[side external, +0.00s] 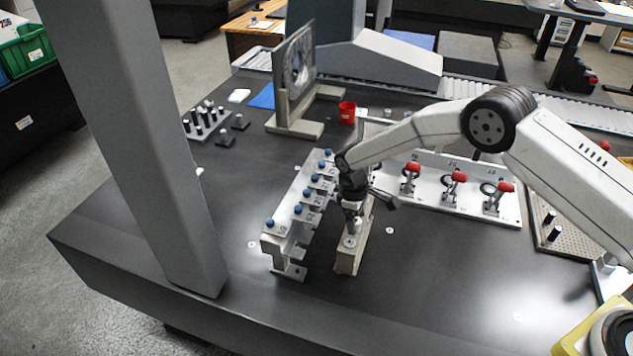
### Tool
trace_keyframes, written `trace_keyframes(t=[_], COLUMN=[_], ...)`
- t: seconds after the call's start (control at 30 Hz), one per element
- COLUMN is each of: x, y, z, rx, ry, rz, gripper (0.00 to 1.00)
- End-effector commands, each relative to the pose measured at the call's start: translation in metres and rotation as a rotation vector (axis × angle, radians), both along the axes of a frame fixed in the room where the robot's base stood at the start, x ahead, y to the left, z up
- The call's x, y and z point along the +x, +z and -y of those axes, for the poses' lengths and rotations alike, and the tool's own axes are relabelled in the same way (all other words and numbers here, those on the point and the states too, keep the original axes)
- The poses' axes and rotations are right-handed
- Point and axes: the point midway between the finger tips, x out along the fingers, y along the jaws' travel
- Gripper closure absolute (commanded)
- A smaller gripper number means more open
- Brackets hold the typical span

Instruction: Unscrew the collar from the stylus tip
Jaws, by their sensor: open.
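My gripper (352,217) points down over a small beige block stand (347,262) near the middle of the dark table. A small light metallic piece (349,241) shows on top of the stand, just under the fingers. It may be the stylus tip with its collar, but it is too small to tell the two apart. The gripper is open, with its fingers close to or around the upper part of this piece. Whether they touch it cannot be told.
A white rack (280,244) with several blue-topped pieces stands close on the left. A white plate with red-handled clamps (455,178) lies to the right. A thick grey column (150,150) rises at left. A red cup (347,112) stands behind. The table front is clear.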

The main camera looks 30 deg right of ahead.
Motion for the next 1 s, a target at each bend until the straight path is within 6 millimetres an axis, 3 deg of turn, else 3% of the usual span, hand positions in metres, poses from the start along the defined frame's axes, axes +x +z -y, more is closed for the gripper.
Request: trace_keyframes(t=[0.27,0.6,1.0], x=[0.003,0.008,0.009], y=[0.022,0.064,0.075], z=[-0.003,-0.006,-0.007], rx=[0.000,0.000,-0.001], ry=[0.000,0.000,0.000], rz=[0.002,0.001,-0.002], gripper=[0.18,0.18,0.18])
